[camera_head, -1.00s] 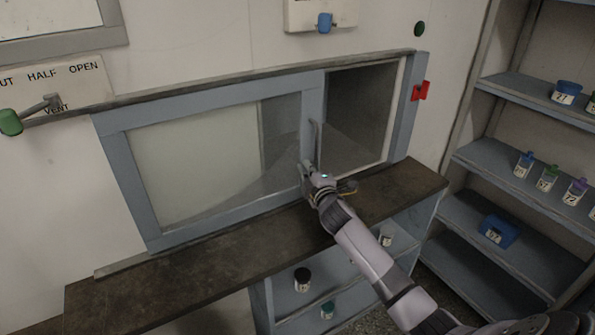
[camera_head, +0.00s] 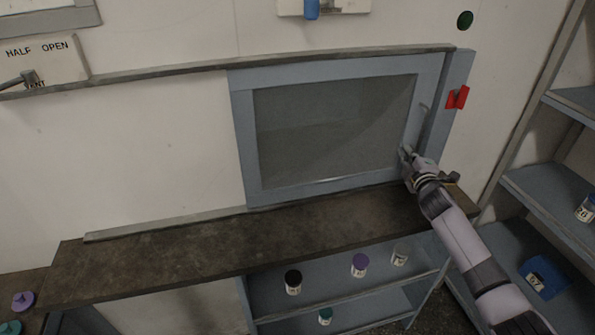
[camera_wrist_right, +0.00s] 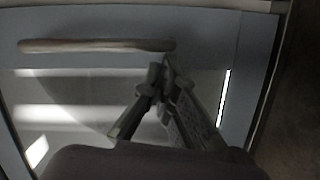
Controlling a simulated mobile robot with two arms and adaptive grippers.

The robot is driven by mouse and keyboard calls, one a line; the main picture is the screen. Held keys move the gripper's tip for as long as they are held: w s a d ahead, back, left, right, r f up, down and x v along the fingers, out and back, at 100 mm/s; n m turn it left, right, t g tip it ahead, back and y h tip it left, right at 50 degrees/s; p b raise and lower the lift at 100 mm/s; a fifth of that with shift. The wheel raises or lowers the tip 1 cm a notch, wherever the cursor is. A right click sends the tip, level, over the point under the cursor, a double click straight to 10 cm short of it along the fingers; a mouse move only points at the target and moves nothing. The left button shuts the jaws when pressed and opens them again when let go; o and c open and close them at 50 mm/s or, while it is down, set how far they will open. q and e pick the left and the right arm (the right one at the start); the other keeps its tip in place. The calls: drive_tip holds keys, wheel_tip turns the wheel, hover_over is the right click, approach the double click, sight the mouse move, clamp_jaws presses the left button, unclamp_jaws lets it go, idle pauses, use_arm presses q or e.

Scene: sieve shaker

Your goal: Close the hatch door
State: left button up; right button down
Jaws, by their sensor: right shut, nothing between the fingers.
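The hatch door (camera_head: 241,140) is a blue-grey sliding frame with a glass pane, standing at the right end of its rail in the head view. It covers the opening, with its right side by the right post (camera_head: 446,105). My right gripper (camera_head: 408,154) is shut and empty at the door's right stile, beside the lower end of the handle (camera_head: 421,122). In the right wrist view the shut fingers (camera_wrist_right: 163,70) are close to the end of the long handle (camera_wrist_right: 95,45); I cannot tell whether they touch it. My left gripper is not in view.
A red latch (camera_head: 457,97) is on the right post. A dark brown counter (camera_head: 150,249) runs below the hatch, mostly bare. Jars stand on the shelf (camera_head: 340,298) below it. Blue-grey shelving (camera_head: 560,195) stands at the right. A vent lever (camera_head: 20,79) is at the left.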

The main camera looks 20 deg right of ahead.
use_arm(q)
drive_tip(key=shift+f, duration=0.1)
use_arm(e)
drive_tip(key=shift+d+r, duration=0.2)
drive_tip(key=shift+d, duration=0.7)
drive_tip(key=shift+a, duration=0.1)
